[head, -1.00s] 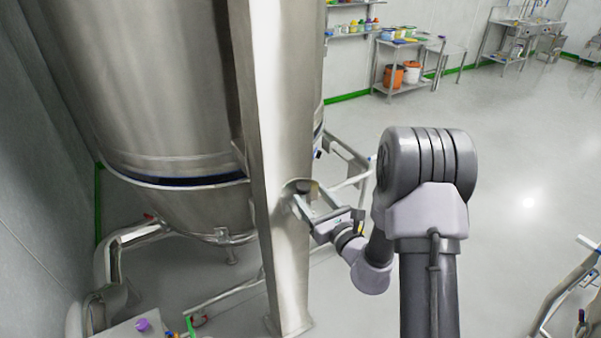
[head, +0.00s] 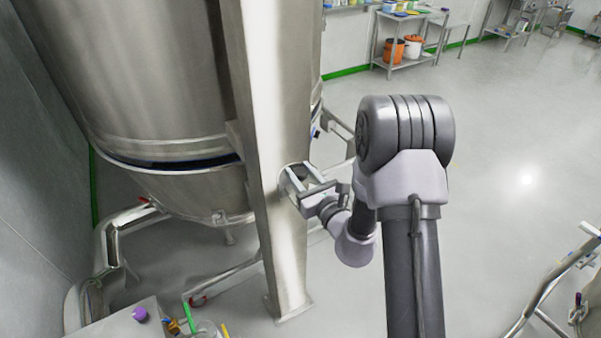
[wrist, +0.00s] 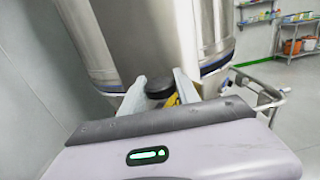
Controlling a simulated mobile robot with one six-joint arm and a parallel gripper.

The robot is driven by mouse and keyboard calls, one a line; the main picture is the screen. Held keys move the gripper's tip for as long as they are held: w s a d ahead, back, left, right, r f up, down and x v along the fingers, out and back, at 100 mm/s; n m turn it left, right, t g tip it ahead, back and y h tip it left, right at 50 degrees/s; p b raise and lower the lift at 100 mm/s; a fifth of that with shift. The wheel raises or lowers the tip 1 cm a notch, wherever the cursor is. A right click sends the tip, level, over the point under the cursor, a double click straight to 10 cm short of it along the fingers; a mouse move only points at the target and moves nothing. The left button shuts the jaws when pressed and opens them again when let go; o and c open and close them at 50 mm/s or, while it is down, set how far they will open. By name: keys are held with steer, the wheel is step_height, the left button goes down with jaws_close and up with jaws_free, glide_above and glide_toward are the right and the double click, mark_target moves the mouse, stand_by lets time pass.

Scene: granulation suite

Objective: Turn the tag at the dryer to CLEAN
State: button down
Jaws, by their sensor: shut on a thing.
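The dryer (head: 140,75) is a large steel vessel at the left of the head view, with a broad steel post (head: 265,130) in front. My gripper (head: 294,174) is at the right face of this post. In the wrist view its two pale fingers (wrist: 159,84) are shut on a dark round knob (wrist: 159,89), one finger on each side. A small yellow piece (wrist: 173,100) shows just below the knob, beside the right finger; it may be part of the tag. No lettering can be read, so I cannot tell which side of the tag shows.
Bent steel pipework (head: 108,240) runs below the vessel. A table corner with a purple-capped item (head: 140,314) is at the bottom left. A steel frame (head: 560,290) stands at the lower right. The floor (head: 500,150) to the right is clear.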

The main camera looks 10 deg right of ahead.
steer(key=shift+n+y, duration=0.3)
steer(key=shift+y, duration=0.2)
steer(key=n+g+y+b, duration=0.1)
steer(key=n+g+y, duration=0.1)
steer(key=y, duration=0.1)
steer(key=shift+d+n+y, duration=0.1)
steer(key=shift+n+y, duration=0.2)
steer(key=shift+n, duration=0.1)
steer(key=n+g+y+b, duration=0.3)
steer(key=n+g+y, duration=0.1)
steer(key=y, duration=0.1)
steer(key=shift+f+n+g, duration=0.15)
steer(key=shift+n+g, duration=0.15)
steer(key=shift+g, duration=0.1)
steer(key=n+g+y+b, duration=0.1)
steer(key=n+g, duration=0.1)
steer(key=g, duration=0.1)
steer(key=n+g+y+b, duration=0.1)
steer(key=n+g+y, duration=0.1)
steer(key=g, duration=0.1)
steer(key=shift+b, duration=0.35)
steer(key=shift+n+g+y+b, duration=0.4)
steer(key=shift+n+g+b, duration=0.35)
steer(key=shift+n+g, duration=1)
steer(key=shift+r+g, duration=0.2)
steer(key=shift+g, duration=0.55)
steer(key=c, duration=0.9)
jaws_free()
steer(key=shift+a, duration=0.25)
